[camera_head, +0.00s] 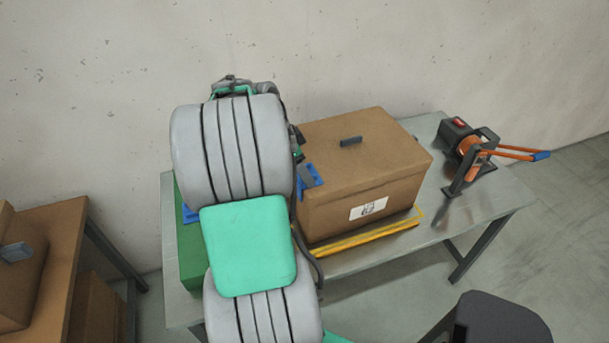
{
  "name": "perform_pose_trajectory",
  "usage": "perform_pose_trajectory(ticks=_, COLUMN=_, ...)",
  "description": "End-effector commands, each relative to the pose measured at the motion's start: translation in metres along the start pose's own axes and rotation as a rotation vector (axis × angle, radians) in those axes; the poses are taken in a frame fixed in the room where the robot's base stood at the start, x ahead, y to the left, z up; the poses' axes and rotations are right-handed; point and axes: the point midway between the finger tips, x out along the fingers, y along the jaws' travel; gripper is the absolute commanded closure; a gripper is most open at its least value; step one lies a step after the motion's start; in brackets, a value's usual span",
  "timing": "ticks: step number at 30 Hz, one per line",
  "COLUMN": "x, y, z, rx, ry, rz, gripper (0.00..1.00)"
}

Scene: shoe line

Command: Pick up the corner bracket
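A small blue piece (310,180), which may be the corner bracket, shows at the left edge of the brown box, partly hidden behind my arm. A dark grey part lies against it; I cannot tell what that part belongs to. Another bit of blue (189,214) shows at the left side of my arm, by the green container; its shape is mostly hidden. My grey and teal arm fills the middle of the view and covers the area between the two blue pieces. I cannot make out my gripper's fingers.
The brown box (385,170) stands on a grey table (480,212), with a yellow strip (365,238) along its front. A green container (188,255) is left of my arm. A tool with orange handles (470,150) stands at right. Another table with boxes (55,225) is far left.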

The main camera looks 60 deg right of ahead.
Motion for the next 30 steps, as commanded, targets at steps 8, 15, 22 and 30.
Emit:
perform_pose_trajectory(ticks=8, x=-0.0005, y=-0.0001, z=0.0003, rx=-0.001, ry=0.000, rz=0.000, gripper=0.48)
perform_pose_trajectory(ticks=15, x=-0.0006, y=-0.0001, z=0.0003, rx=-0.001, ry=0.000, rz=0.000, gripper=0.68)
perform_pose_trajectory(ticks=22, x=-0.0007, y=-0.0002, z=0.0003, rx=-0.001, ry=0.000, rz=-0.001, gripper=0.87)
perform_pose_trajectory(ticks=30, x=-0.0012, y=-0.0003, z=0.0001, rx=-0.001, ry=0.000, rz=-0.001, gripper=0.91)
